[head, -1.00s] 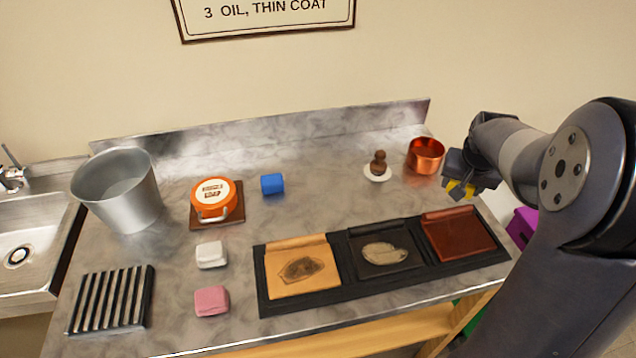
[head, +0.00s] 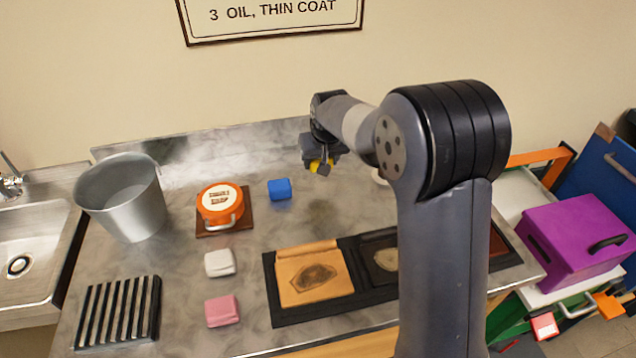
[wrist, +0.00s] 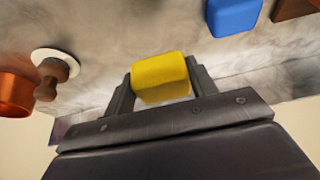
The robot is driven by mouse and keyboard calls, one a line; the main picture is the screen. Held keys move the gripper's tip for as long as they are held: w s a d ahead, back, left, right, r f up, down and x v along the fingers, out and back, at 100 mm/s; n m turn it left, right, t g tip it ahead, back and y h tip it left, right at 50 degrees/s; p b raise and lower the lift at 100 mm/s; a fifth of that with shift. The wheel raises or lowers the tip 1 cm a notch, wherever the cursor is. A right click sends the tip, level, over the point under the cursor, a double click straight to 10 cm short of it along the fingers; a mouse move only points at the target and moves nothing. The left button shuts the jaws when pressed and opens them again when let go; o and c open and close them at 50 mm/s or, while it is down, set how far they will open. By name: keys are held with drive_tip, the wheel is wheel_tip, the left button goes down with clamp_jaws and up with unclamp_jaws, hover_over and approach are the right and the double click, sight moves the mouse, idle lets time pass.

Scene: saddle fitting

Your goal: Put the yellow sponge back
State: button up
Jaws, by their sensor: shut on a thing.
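The yellow sponge (wrist: 161,78) is a small rounded block held between the two fingers of my gripper (wrist: 160,84). In the head view the sponge (head: 321,165) shows in my gripper (head: 320,158), which is above the back part of the counter. They are to the right of the blue sponge (head: 279,189), which lies on the counter. The white sponge (head: 219,263) and the pink sponge (head: 222,311) lie in a line nearer the front. The gap between the held sponge and the counter is hard to judge.
A metal bucket (head: 125,205), an orange tin (head: 220,203) on a brown board, and a ribbed rack (head: 118,310) stand at left. A black tray (head: 268,300) with leather panels lies in front. A copper pot (wrist: 14,92) and a knobbed brush (wrist: 52,78) show in the wrist view.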

sight(320, 186)
wheel_tip(320, 186, down, 7)
drive_tip(key=shift+f+p, duration=0.15)
drive_tip(key=shift+p, duration=0.15)
drive_tip(key=shift+f, duration=0.2)
drive_tip(key=o, duration=1)
drive_tip(key=shift+c, duration=0.2)
drive_tip(key=shift+r, duration=0.2)
drive_tip(key=shift+d+r, duration=0.1)
drive_tip(key=shift+r, duration=0.1)
drive_tip(key=v, duration=1.1)
drive_tip(key=shift+s+r+b, duration=0.2)
drive_tip(key=shift+r+b, duration=0.15)
drive_tip(key=shift+b, duration=0.1)
drive_tip(key=shift+f, duration=0.1)
